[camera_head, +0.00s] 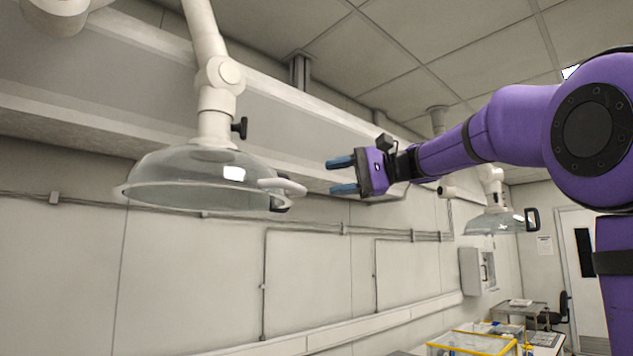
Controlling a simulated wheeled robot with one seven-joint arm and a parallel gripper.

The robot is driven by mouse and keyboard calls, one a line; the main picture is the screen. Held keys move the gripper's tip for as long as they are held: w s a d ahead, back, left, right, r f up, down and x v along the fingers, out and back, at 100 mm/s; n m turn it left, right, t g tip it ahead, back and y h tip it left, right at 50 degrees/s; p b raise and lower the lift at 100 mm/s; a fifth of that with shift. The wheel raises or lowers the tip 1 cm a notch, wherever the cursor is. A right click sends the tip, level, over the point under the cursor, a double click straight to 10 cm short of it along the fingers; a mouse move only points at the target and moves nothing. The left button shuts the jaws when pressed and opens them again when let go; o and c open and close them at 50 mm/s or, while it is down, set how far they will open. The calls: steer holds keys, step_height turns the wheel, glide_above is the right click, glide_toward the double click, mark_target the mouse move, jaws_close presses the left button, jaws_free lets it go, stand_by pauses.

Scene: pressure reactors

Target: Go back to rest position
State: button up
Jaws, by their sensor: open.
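My gripper (342,175) is at the end of my purple arm, which reaches in from the right side of the head view. Its two blue fingers point left and stand apart, with nothing between them. The gripper is raised in free air, to the right of a clear extraction hood (195,175) and apart from it in the picture. No reactor can be made out in this view.
The hood hangs from a white jointed arm (208,60). A second hood (492,223) hangs farther back, below my arm. A yellow-edged clear box (470,344) stands at the lower right. A pale wall with pipes (320,229) runs behind. A door (585,265) is at far right.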

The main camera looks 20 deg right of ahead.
steer(key=shift+s+d+r, duration=0.1)
steer(key=shift+s+d, duration=0.2)
steer(key=shift+d, duration=0.35)
steer(key=s+f+n+h, duration=0.2)
steer(key=s+f+h, duration=0.2)
steer(key=s+f, duration=0.3)
steer(key=s+a+f+n+g+h, duration=0.1)
steer(key=s+f+h, duration=0.4)
steer(key=f, duration=1.2)
steer(key=s+a+f+n+g+h, duration=0.1)
steer(key=s+f+h, duration=0.4)
steer(key=s+f, duration=0.6)
steer(key=shift+s+a+f+n, duration=0.2)
steer(key=shift+a+f+n, duration=0.05)
steer(key=shift+f+n, duration=0.65)
